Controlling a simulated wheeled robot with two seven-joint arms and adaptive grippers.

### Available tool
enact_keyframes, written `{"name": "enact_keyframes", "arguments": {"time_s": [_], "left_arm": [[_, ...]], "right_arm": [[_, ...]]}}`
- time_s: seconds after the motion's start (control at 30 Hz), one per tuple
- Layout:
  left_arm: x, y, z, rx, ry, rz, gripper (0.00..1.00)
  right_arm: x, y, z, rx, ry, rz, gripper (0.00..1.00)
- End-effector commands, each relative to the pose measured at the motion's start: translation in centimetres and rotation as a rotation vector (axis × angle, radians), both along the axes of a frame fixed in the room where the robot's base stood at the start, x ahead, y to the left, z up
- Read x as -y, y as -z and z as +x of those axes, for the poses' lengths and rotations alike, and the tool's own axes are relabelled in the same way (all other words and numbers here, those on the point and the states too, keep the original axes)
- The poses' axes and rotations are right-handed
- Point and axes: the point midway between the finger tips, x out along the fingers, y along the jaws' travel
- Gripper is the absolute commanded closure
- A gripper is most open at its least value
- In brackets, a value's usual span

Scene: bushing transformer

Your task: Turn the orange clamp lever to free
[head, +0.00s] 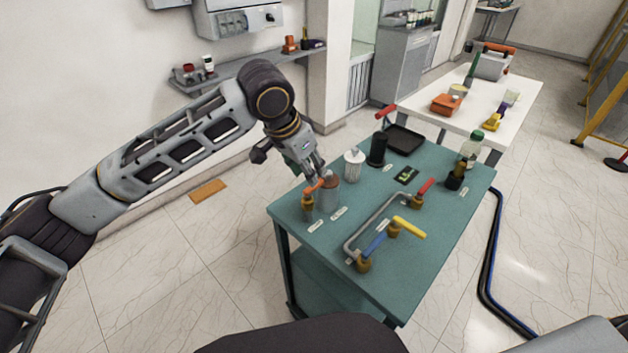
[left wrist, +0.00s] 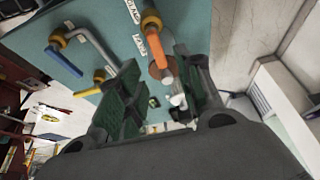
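The orange clamp lever (head: 312,188) sits on a brass fitting (head: 308,202) at the left end of the green table. In the left wrist view, the orange lever (left wrist: 160,56) runs from its brass fitting (left wrist: 151,20) toward the space between my fingers. My left gripper (head: 313,173) is just above and beside the lever's free end. Its two green-padded fingers are apart in the left wrist view (left wrist: 160,92), one on each side of the lever; I cannot tell whether either touches it. My right gripper is in neither view.
A grey-brown cylinder (head: 330,194) stands close beside the lever. A white ribbed insulator (head: 353,166) and black cylinder (head: 377,150) stand behind. A bent pipe with blue (head: 374,245), yellow (head: 409,228) and red (head: 425,187) levers lies right.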

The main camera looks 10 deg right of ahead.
Motion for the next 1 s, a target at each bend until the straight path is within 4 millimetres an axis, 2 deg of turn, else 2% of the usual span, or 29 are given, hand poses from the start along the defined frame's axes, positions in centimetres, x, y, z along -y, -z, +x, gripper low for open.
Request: {"name": "enact_keyframes", "arguments": {"time_s": [0.2, 0.4, 0.87, 1.0], "left_arm": [[0.9, 2.7, 0.6, -0.002, 0.0, 0.001, 0.64], [1.5, 4.4, 1.0, -0.001, 0.0, 0.002, 0.64], [1.8, 5.1, 1.1, 0.0, 0.0, 0.0, 0.64], [1.7, 5.0, 1.1, 0.0, 0.0, 0.0, 0.82]], "right_arm": [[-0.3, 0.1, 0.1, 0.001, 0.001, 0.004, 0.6], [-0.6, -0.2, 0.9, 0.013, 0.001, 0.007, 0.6], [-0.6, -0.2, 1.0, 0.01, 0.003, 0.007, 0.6], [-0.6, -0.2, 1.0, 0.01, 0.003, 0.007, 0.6]]}}
